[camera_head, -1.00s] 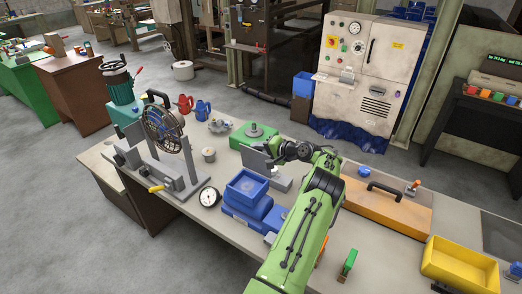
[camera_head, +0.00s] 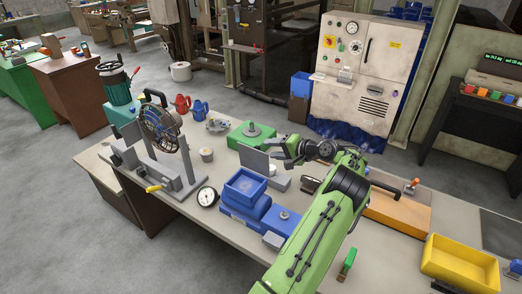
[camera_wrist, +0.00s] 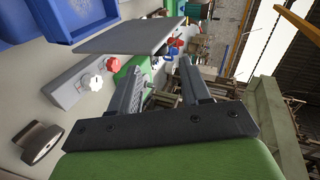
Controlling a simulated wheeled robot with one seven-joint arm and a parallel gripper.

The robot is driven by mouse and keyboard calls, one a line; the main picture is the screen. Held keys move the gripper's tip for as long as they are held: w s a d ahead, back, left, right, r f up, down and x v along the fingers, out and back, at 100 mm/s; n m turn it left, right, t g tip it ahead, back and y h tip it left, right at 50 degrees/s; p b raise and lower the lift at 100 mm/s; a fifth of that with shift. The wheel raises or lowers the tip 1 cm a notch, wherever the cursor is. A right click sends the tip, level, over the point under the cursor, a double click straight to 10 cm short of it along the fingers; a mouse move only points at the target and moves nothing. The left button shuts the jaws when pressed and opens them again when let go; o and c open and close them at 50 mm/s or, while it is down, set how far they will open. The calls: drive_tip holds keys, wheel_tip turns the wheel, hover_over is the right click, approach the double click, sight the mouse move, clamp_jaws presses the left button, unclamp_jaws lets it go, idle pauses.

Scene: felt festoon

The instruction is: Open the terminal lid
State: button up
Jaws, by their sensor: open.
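The terminal lid is a thin grey plate (camera_head: 253,160) that stands up from the table in the head view. In the wrist view the lid (camera_wrist: 125,40) fills the upper middle, raised off the grey terminal base (camera_wrist: 68,98). The base carries a white knob and a red knob. The base (camera_head: 280,183) also shows low beside the lid in the head view. My gripper (camera_head: 278,151) is open and empty, just right of the lid's upper part. In the wrist view its fingers (camera_wrist: 160,82) are spread apart with nothing gripped between them.
A green block (camera_head: 238,141) sits behind the lid. A blue tray unit (camera_head: 245,188) stands in front, left of my arm. A dark part with a metal knob (camera_wrist: 38,146) lies near the base. An orange case (camera_head: 400,212) and yellow bin (camera_head: 460,262) are at right.

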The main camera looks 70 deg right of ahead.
drive_tip(key=v, duration=0.8)
drive_tip(key=shift+c, duration=0.3)
